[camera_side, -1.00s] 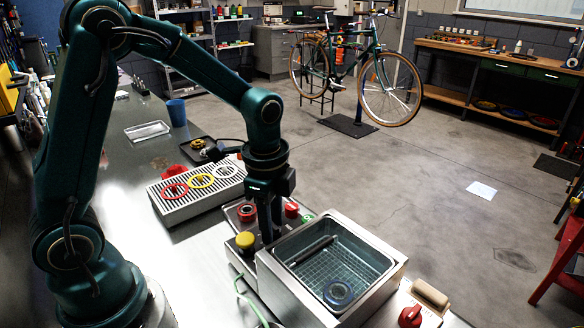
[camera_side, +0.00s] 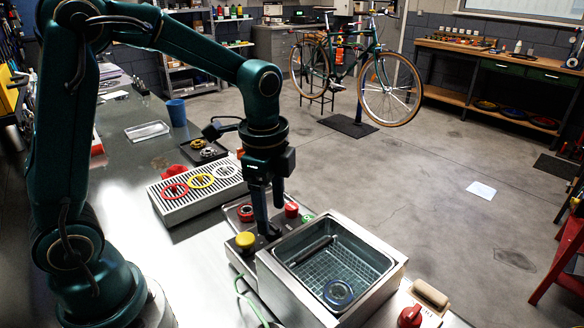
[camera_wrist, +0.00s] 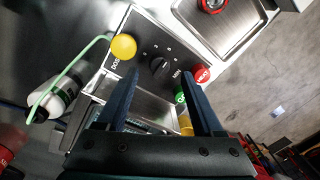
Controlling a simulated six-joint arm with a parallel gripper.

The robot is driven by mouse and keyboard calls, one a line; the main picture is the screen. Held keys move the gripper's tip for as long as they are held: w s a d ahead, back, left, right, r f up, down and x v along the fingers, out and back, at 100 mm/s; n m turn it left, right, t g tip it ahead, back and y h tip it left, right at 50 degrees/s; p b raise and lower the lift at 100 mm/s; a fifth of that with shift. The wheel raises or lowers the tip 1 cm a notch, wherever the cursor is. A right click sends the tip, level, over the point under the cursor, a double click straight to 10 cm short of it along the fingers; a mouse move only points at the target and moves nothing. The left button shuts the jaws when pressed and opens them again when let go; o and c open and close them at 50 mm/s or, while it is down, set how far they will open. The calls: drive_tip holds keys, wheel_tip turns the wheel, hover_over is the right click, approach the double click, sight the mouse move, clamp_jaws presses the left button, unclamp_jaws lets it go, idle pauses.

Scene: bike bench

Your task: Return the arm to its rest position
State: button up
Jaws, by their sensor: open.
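My gripper (camera_side: 267,215) is open and empty in the side view, pointing down just above the control panel beside the steel wash basin (camera_side: 278,252). In the wrist view its two dark blue fingers (camera_wrist: 160,78) stand apart, with the panel's black knob (camera_wrist: 160,66) visible between them. The yellow button (camera_wrist: 123,46) lies by the left finger; the red button (camera_wrist: 202,74) and green button (camera_wrist: 180,97) lie near the right finger. The fingertips partly hide the knob area in the side view. A blue ring (camera_side: 338,292) lies in the basin.
A slatted rack (camera_side: 178,212) left of my gripper carries a red ring (camera_side: 175,190), a yellow ring (camera_side: 200,181) and a pale ring. A blue cup (camera_side: 176,112) and a shallow tray (camera_side: 147,131) stand farther back. A red knob (camera_side: 410,316) is at front right. Space above the bench is open.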

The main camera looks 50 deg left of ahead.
drive_tip(key=shift+r, duration=0.75)
drive_tip(key=shift+r, duration=0.1)
drive_tip(key=s+d+r+n+t, duration=0.1)
drive_tip(key=s+r+n+t, duration=0.3)
drive_tip(key=s+n, duration=0.7)
drive_tip(key=shift+d+r+n+t, duration=0.4)
drive_tip(key=shift+n, duration=0.2)
